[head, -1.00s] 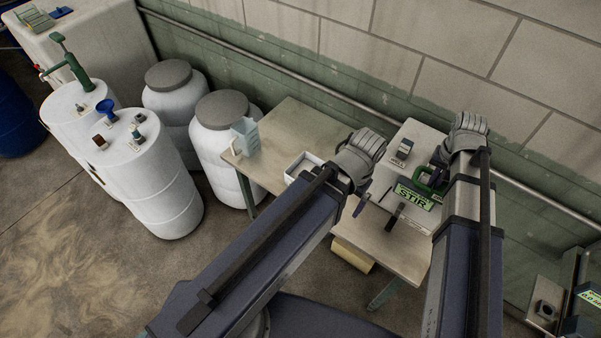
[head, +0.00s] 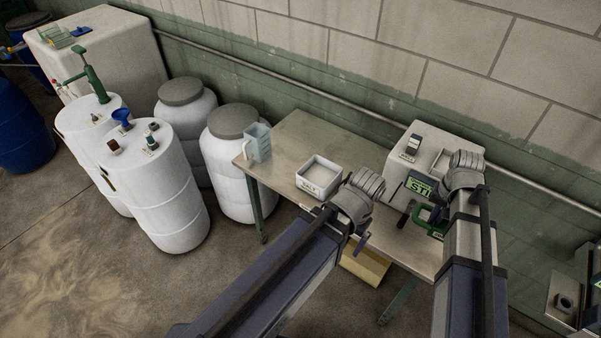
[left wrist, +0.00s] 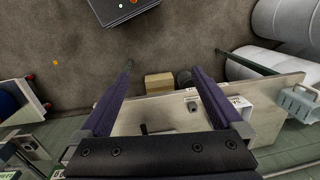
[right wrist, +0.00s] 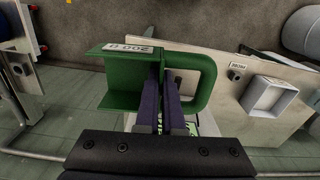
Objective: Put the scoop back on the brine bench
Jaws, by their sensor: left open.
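The scoop is green with a looped handle (right wrist: 205,80) and a trough-shaped body with a "200 g" label (right wrist: 133,47) in the right wrist view. My right gripper (right wrist: 168,95) is shut on its handle; in the head view the green scoop (head: 424,217) hangs at that gripper, over the right part of the bench, partly hidden by my arm. The brine bench (head: 290,135) is a pale-topped table against the wall. My left gripper (left wrist: 165,80) is open and empty, above the bench's front edge in the head view (head: 360,243).
On the bench stand a white salt tray (head: 321,172), a clear jug (head: 257,142) at its left end and a pale box (head: 436,150) with a green "STIR" display (head: 420,187). White drums (head: 160,190) stand left. The bench top between jug and box is mostly clear.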

